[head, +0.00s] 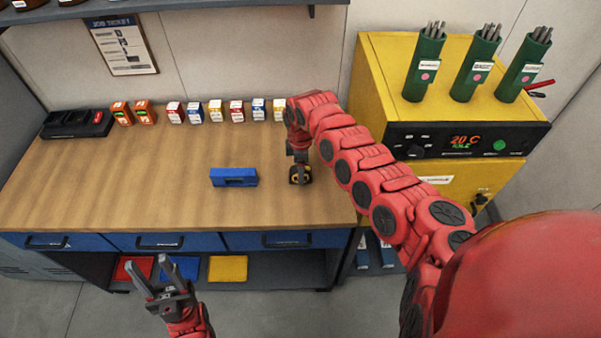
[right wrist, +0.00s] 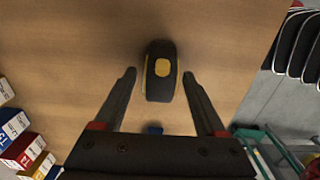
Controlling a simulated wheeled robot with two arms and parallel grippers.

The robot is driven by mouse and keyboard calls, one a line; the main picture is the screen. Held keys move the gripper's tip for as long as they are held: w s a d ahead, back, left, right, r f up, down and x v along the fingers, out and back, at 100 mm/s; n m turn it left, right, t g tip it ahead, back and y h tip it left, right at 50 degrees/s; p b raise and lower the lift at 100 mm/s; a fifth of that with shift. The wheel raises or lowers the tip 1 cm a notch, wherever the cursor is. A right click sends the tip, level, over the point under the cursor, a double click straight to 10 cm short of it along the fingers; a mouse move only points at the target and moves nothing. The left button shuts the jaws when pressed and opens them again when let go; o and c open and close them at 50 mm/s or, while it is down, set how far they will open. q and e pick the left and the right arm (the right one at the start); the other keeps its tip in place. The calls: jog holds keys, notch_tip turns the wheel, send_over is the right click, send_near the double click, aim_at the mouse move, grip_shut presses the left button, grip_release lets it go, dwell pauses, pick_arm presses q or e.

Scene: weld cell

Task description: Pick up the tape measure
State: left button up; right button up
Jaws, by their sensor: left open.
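The tape measure (head: 300,178) is black with a yellow patch and sits on the wooden workbench, right of the blue block. It also shows in the right wrist view (right wrist: 160,88), lying between the two fingers. My right gripper (right wrist: 159,76) is open, with one finger on each side of the tape measure and a visible gap on both sides. In the head view my right arm reaches over the bench, and its wrist is just above the tape measure. My left gripper (head: 149,265) is open and empty in front of the bench's drawers.
The workbench (head: 130,190) carries a blue block (head: 233,177), a row of small boxes (head: 215,111), orange batteries (head: 145,112) and a black charger (head: 77,123). A yellow oven (head: 440,180) with green rod tubes (head: 475,68) stands at the right. The bench's left front is clear.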

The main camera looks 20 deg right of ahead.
grip_shut()
jog(key=shift+r, duration=0.15)
dwell(0.4)
